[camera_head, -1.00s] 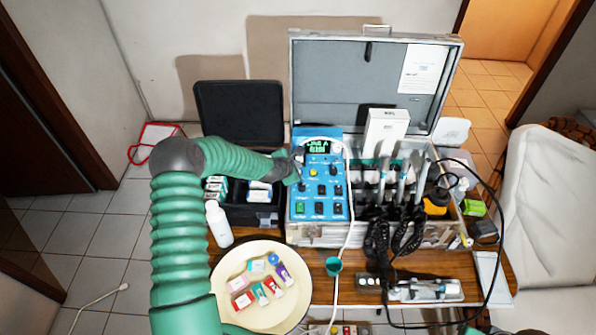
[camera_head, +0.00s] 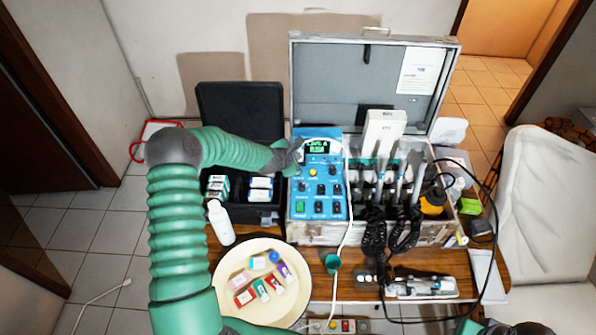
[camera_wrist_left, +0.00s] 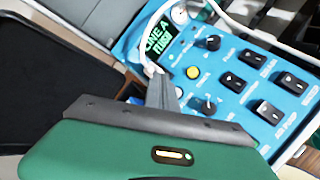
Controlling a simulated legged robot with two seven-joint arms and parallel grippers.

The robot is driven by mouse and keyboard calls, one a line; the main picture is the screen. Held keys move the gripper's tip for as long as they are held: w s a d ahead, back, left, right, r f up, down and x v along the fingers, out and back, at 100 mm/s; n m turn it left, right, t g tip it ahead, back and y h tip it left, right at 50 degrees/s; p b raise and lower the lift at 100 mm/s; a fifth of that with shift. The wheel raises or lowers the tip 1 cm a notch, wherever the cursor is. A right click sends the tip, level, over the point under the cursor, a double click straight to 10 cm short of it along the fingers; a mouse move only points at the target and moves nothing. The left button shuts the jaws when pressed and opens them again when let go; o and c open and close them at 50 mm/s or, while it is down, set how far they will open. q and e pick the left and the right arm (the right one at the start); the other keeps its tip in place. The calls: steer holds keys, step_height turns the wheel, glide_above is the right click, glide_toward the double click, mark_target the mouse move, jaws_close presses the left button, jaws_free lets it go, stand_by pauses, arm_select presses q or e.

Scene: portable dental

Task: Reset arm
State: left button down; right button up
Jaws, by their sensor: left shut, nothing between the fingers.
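My left arm comes in from the left in the head view, and its gripper (camera_head: 297,150) is at the upper left of the blue control panel (camera_head: 318,190). The gripper is shut with nothing between its fingers. In the left wrist view the gripper (camera_wrist_left: 163,85) points at the blue panel (camera_wrist_left: 225,100), near its lit green display (camera_wrist_left: 160,42) and yellow button (camera_wrist_left: 194,73). I cannot tell whether the fingertips touch the panel. My right gripper is not clearly in view; only a dark part shows at the bottom right edge.
An open metal case (camera_head: 372,80) holds the panel and several corded handpieces (camera_head: 395,175). A black box (camera_head: 240,112) stands left of it. A white bottle (camera_head: 220,222) and a round tray (camera_head: 228,298) with small boxes are near my arm. A black cable (camera_head: 497,250) loops at right.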

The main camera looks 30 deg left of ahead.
arm_select(q)
steer(key=s+d+r+m+g+h+b, duration=0.15)
steer(key=s+d+m, duration=0.25)
steer(key=d+m, duration=0.55)
steer(key=s+d+r+m+g, duration=0.1)
steer(key=s+d+m, duration=0.3)
steer(key=s, duration=0.5)
steer(key=s+d+r+m+g+b, duration=0.1)
steer(key=s+d+m, duration=0.3)
steer(key=s+m, duration=0.4)
steer(key=s+d+r+m+g+b, duration=0.1)
steer(key=s+d+m+g, duration=0.2)
steer(key=s+m, duration=0.4)
steer(key=s+d, duration=0.1)
steer(key=s, duration=0.2)
steer(key=shift+s+d, duration=0.2)
steer(key=shift+d, duration=0.05)
steer(key=shift+w+a+g, duration=0.1)
steer(key=shift+a+g, duration=0.05)
steer(key=shift+g, duration=0.1)
steer(key=shift+a, duration=0.2)
steer(key=shift+d, duration=0.25)
